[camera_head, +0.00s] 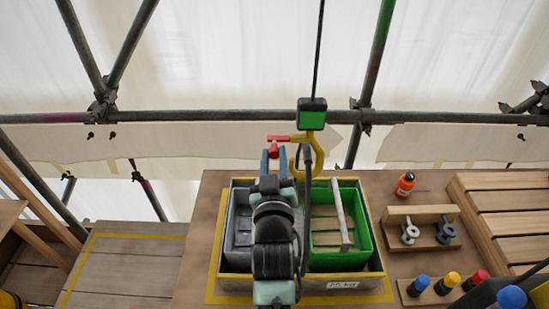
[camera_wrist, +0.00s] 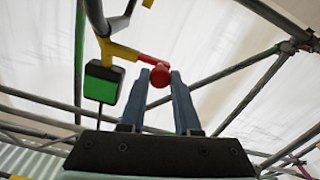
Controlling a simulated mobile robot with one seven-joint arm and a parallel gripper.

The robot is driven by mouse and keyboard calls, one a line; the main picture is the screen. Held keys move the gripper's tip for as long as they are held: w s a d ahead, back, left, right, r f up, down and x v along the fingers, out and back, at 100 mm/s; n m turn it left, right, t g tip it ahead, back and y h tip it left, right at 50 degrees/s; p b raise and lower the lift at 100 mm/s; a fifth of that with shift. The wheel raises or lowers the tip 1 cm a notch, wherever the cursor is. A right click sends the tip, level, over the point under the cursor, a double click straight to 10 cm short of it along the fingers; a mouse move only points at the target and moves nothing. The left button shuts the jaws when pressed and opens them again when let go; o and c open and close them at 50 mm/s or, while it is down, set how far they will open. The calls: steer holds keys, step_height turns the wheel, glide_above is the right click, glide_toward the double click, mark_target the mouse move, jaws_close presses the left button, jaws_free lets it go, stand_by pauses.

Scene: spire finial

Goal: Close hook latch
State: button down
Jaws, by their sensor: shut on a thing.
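A yellow hook (camera_head: 319,155) hangs under a green-faced block (camera_head: 312,116) on a dark cable. Its red latch (camera_head: 278,138) sticks out to the left from the yellow arm at the hook's top, away from the curved body. A red knob (camera_head: 273,150) is at the latch's outer end. My gripper (camera_head: 273,158) has its blue fingers on either side of the knob, shut on it. In the wrist view the knob (camera_wrist: 160,75) sits between the fingertips, with the yellow arm (camera_wrist: 117,50) and the block (camera_wrist: 103,82) to its left. My arm hides part of the lower hook.
Below stands a crate (camera_head: 338,284) with a green bin (camera_head: 364,244) and a grey bin inside. An orange bottle (camera_head: 405,184), a wooden rack (camera_head: 424,215) with shackles and several colour-topped pegs are at right. A horizontal scaffold pipe (camera_head: 200,116) runs behind the hook.

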steer(key=d+f+n+b, duration=0.1)
steer(key=n+b, duration=0.3)
steer(key=n, duration=0.2)
steer(key=d+f+n+b, duration=0.1)
steer(key=f+n+b, duration=0.1)
steer(key=n+b, duration=0.2)
steer(key=d+f+n+b, duration=0.1)
steer(key=n+b, duration=0.3)
steer(key=n, duration=0.4)
steer(key=shift+d+f, duration=0.15)
steer(key=shift+d, duration=0.35)
steer(key=c, duration=0.6)
jaws_free()
steer(key=shift+s+b, duration=2.3)
steer(key=shift+s, duration=4.2)
